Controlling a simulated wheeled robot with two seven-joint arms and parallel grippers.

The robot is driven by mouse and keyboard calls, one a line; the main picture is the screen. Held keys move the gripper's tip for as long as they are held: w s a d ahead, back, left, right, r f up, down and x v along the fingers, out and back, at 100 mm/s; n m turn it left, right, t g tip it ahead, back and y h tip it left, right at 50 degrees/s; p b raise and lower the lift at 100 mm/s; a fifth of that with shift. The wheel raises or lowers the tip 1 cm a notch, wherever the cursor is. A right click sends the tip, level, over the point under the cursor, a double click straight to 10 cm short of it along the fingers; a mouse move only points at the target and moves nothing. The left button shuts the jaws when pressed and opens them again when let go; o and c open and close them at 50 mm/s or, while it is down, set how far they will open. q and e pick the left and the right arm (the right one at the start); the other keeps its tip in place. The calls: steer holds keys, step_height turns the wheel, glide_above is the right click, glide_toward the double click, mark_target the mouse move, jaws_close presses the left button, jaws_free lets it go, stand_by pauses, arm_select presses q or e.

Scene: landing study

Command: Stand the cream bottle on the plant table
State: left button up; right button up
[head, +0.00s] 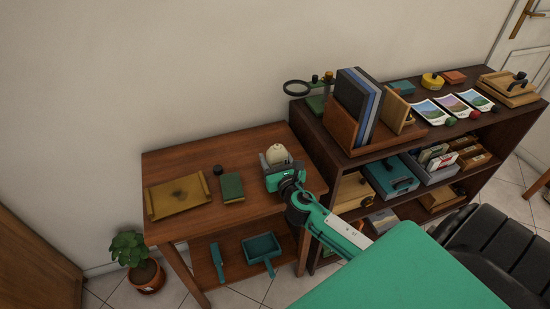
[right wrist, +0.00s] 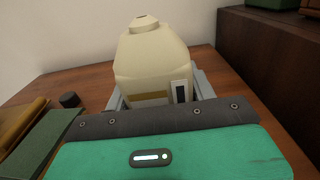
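The cream bottle (head: 277,154) is upright at the right part of the wooden table (head: 180,228), which has a potted plant beside it. My right gripper (head: 278,165) is at the bottle, its grey fingers on either side of the body. In the right wrist view the bottle (right wrist: 152,62) fills the space between the fingers (right wrist: 160,98), which look closed on it. Its base is hidden behind my gripper, so I cannot tell whether it touches the tabletop. My left gripper is out of view.
A yellow tray (head: 178,197), a green book (head: 231,187) and a small dark knob-like item (head: 218,170) lie left of the bottle. The potted plant (head: 146,273) stands on the floor. A dark shelf (head: 345,162) with a book rack adjoins on the right. The table's front strip is bare.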

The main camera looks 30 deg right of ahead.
steer(key=o, duration=0.4)
steer(key=shift+c, duration=0.2)
steer(key=shift+r, duration=0.1)
steer(key=shift+s, duration=0.15)
steer(key=v, duration=1)
steer(key=shift+s, duration=0.3)
steer(key=shift+s+a+b, duration=0.15)
steer(key=shift+s+b, duration=0.15)
steer(key=shift+s, duration=0.25)
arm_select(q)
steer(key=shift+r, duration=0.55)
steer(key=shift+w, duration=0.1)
